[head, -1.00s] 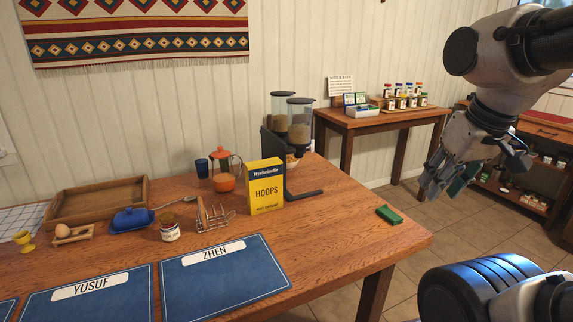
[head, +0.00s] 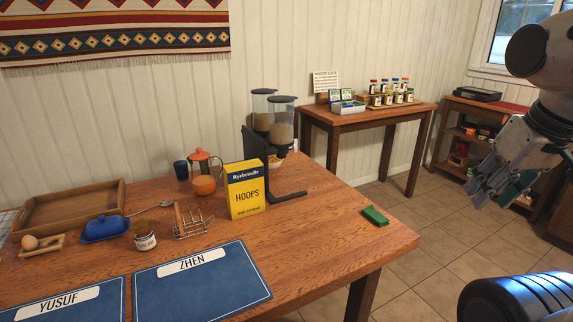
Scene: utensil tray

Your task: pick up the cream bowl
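No whole cream bowl shows. A small pale rim with orange-brown contents, perhaps a bowl (head: 275,163), shows under the cereal dispenser (head: 272,130) on the table. My gripper (head: 497,188) hangs in the air at the right, well away from the table. Its fingers look spread apart, with a dark green patch by one of them, and I see nothing clearly held.
The wooden table (head: 310,225) holds a toast rack (head: 192,222), jar (head: 145,236), blue butter dish (head: 104,228), French press (head: 204,175), wooden tray (head: 72,207) and green packet (head: 375,216). A side table (head: 367,115) stands behind. Tiled floor is clear at right.

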